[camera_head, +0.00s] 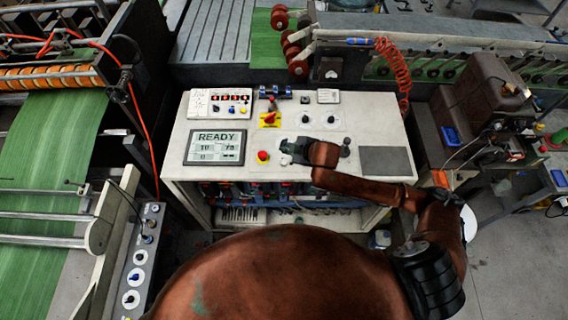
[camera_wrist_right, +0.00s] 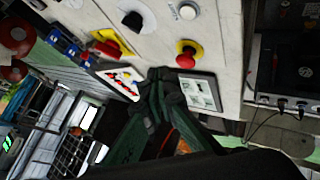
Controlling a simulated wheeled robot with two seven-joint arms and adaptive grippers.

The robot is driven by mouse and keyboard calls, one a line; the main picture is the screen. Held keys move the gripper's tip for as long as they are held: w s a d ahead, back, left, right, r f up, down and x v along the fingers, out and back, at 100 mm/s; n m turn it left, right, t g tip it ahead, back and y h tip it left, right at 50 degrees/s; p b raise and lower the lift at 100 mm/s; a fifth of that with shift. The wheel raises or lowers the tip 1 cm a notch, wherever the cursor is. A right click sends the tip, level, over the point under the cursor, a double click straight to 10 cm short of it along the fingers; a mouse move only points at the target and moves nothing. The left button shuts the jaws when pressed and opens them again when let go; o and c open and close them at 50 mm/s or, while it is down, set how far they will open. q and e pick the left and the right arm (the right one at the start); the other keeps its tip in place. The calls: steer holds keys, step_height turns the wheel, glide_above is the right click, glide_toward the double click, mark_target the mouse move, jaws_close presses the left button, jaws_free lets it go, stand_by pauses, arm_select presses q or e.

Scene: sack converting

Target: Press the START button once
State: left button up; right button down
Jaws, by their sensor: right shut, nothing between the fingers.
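The control console (camera_head: 180,150) has a pale sloped top with a display (camera_head: 215,147) reading READY. My right gripper (camera_head: 287,149) is shut and empty over the console, just right of a red mushroom button on yellow (camera_head: 262,156). In the right wrist view, the dark green fingers (camera_wrist_right: 160,74) are together, with the red button (camera_wrist_right: 186,58) and the display (camera_wrist_right: 200,92) beyond them. I cannot tell whether the fingertips touch the panel. My left gripper is out of view.
A red-and-yellow switch (camera_head: 269,118), black knobs (camera_head: 305,118) and a small panel of lit indicators (camera_head: 222,104) sit on the console's back part. Green sack web (camera_head: 45,150) runs at left. A coiled red hose (camera_head: 392,65) hangs behind right.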

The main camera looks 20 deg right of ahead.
steer(key=b, duration=0.6)
glide_above(285, 164)
step_height(285, 164, down, 7)
steer(key=shift+r, duration=0.2)
steer(key=shift+f, duration=0.65)
steer(key=shift+f, duration=0.1)
steer(key=shift+f, duration=0.3)
